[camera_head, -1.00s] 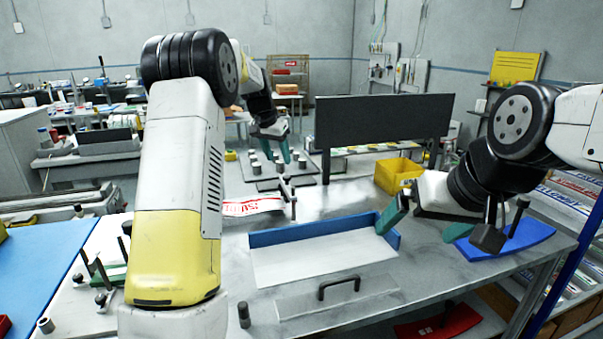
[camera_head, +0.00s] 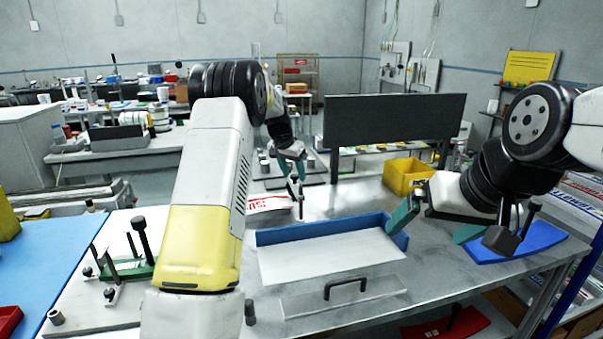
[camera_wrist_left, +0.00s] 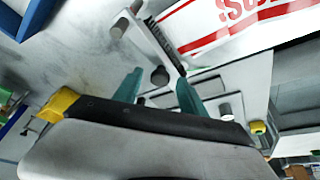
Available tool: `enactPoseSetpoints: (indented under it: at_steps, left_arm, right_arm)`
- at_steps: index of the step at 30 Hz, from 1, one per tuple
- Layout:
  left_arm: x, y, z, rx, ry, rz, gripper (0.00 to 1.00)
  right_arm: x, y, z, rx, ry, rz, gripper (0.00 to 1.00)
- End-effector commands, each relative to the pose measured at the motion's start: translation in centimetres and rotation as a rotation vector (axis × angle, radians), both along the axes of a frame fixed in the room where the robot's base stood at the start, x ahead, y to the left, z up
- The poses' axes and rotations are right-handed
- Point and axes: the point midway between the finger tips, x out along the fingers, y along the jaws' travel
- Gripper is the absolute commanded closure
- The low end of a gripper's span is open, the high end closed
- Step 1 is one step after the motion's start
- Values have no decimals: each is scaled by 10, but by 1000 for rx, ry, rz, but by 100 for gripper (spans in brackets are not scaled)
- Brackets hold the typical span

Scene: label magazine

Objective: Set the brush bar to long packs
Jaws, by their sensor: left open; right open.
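The brush bar (camera_wrist_left: 160,40), a thin bar with dark bristles and a grey round knob (camera_wrist_left: 160,75) near its end, shows in the left wrist view beside a white strip with red print (camera_wrist_left: 250,25). My right gripper (camera_head: 436,222) is open and empty by the blue-walled tray's right end. The bar's setting marks cannot be read.
The blue-walled tray (camera_head: 290,234) holds a white sheet in the middle of the table. A clear plate with a black handle (camera_head: 347,284) lies in front. A yellow bin (camera_head: 408,172) and a dark panel (camera_head: 390,120) stand behind. A blue curved piece (camera_head: 535,240) lies right.

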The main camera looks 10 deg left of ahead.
Motion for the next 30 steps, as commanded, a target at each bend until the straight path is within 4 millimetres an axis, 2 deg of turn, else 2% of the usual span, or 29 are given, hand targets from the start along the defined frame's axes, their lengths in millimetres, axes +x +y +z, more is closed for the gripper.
enactPoseSetpoints:
  at_steps: [1, 6, 9, 30]
  left_arm:
    - [0, 0, 0, 0, 0, 0, 51]
    - [0, 0, 0, 0, 0, 0, 85]
    - [0, 0, 0, 0, 0, 0, 100]
    - [0, 0, 0, 0, 0, 1, 100]
  right_arm:
    - [0, 0, 0, 0, 0, 0, 0]
    - [0, 0, 0, 0, 0, 0, 0]
    - [0, 0, 0, 0, 0, 0, 0]
    - [0, 0, 0, 0, 0, 0, 0]
